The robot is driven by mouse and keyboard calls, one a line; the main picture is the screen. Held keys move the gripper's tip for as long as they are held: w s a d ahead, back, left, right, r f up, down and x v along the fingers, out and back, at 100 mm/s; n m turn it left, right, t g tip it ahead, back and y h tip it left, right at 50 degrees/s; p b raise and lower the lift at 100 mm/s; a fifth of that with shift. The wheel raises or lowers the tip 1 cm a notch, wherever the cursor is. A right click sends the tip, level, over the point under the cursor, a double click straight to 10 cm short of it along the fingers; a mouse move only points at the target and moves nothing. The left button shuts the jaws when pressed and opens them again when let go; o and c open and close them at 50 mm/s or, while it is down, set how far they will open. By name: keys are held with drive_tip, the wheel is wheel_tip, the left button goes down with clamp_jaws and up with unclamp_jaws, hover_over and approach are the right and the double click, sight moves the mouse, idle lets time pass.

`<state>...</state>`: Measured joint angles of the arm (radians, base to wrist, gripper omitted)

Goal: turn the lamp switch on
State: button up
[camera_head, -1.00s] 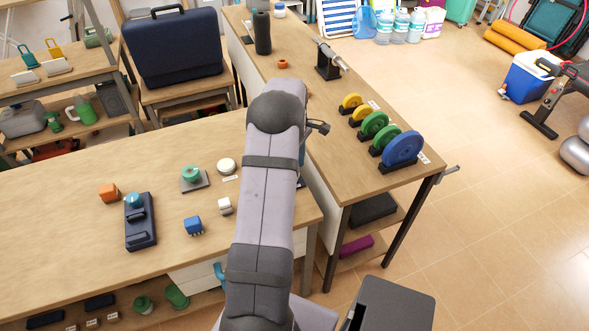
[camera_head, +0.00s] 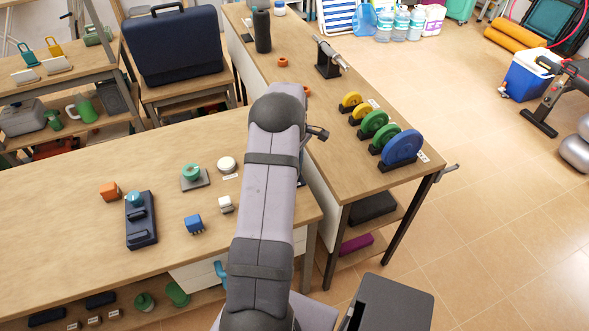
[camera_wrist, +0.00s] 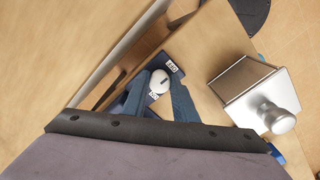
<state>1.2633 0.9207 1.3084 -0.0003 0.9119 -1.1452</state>
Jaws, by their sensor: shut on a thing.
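A white round knob (camera_wrist: 160,79) with a dark mark sits on a dark blue panel (camera_wrist: 166,58) in the wrist view. Small white labels with dark lettering lie above and below the knob; I take this to be the lamp switch. My gripper (camera_wrist: 159,86) has its two blue fingers on either side of the knob, shut on it. The exact contact is partly hidden by the fingers. In the head view my arm covers the gripper and most of the switch. I cannot make out a lamp.
A silver box with a round metal knob (camera_wrist: 250,92) stands close right of my gripper in the wrist view. Weight discs (camera_head: 403,148) stand on the right bench.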

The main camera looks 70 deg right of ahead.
drive_tip(key=m, duration=0.4)
drive_tip(key=shift+m, duration=0.3)
drive_tip(key=m, duration=0.4)
drive_tip(key=shift+m, duration=0.3)
drive_tip(key=m, duration=0.4)
drive_tip(key=shift+w+m, duration=0.1)
drive_tip(key=shift+m, duration=2.2)
drive_tip(key=shift+r, duration=0.1)
drive_tip(key=o, duration=1.1)
drive_tip(key=shift+a, duration=0.1)
